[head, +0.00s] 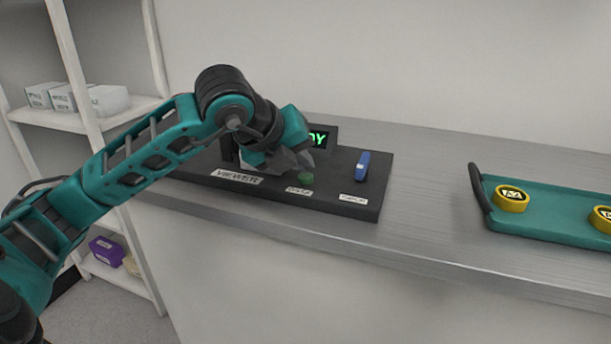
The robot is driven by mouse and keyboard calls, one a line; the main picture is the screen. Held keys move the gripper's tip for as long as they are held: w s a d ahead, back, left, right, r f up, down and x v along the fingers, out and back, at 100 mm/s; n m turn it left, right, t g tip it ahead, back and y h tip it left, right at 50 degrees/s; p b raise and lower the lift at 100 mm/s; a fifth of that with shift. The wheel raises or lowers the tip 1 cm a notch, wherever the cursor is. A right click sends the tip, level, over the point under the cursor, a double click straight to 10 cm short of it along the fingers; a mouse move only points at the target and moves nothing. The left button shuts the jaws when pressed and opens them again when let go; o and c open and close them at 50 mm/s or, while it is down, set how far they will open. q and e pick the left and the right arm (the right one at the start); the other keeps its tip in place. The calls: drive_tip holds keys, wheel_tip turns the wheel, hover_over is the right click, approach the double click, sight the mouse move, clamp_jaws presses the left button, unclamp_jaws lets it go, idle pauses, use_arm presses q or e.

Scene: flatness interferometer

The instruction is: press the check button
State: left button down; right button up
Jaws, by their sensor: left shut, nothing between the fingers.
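The interferometer's dark base (378,184) stands on the grey counter, with labels along its front edge, one of them reading "VIEWER". A green button (306,177) sits on the base behind a small label too blurred to read surely. My left gripper (302,166) is shut and empty, its fingertips just above and beside the green button; I cannot tell whether they touch it. A small screen (319,138) with green letters ending in "DY" is partly hidden behind my left arm. A blue lever (362,166) stands on the right of the base. My right gripper is not in view.
A teal tray (548,221) with a dark handle holds yellow round pieces (511,199) on the right. The counter (430,190) is clear between base and tray. White shelves (60,122) with boxes stand at the left.

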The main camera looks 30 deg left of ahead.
sight(301, 178)
use_arm(q)
drive_tip(key=shift+f+b, duration=0.45)
idle(0.3)
idle(0.3)
drive_tip(key=shift+r+p, duration=0.55)
drive_tip(key=shift+r, duration=0.3)
drive_tip(key=shift+r+p, duration=1.9)
drive_tip(key=shift+r, duration=0.7)
drive_tip(key=shift+f, duration=0.1)
